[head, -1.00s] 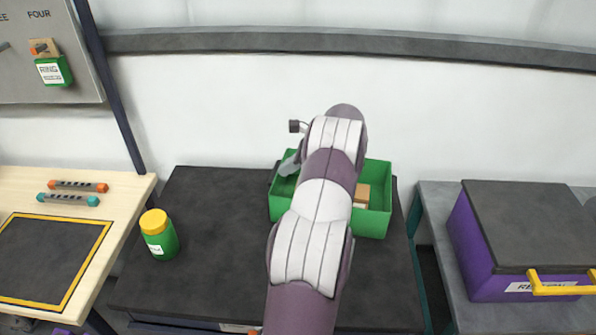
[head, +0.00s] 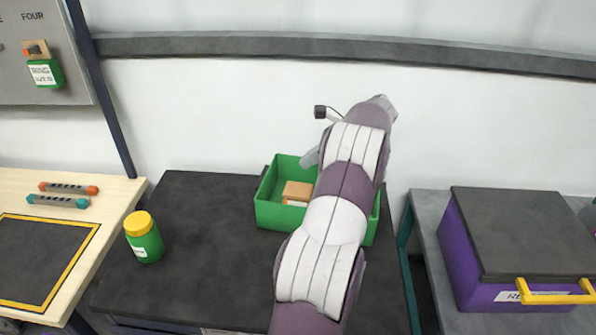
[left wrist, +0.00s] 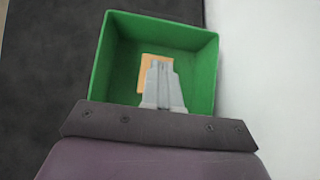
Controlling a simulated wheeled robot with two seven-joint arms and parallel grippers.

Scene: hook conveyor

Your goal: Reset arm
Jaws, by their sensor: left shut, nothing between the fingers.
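My left arm reaches up the middle of the head view, and its links cover part of the green bin (head: 270,213). My left gripper (left wrist: 158,64) is shut and empty in the left wrist view, above the bin's inside. In the head view only a grey bit of the gripper (head: 310,158) shows beside the arm, at the bin's back edge. A small brown box (head: 297,191) lies in the bin; in the left wrist view the fingers partly cover this box (left wrist: 147,72). My right gripper is not in view.
The bin stands on a dark table (head: 190,240). A green jar with a yellow lid (head: 144,238) stands at its left edge. A wooden table (head: 110,190) with two small rods is at left. A purple box with a yellow handle (head: 470,260) stands on the right table.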

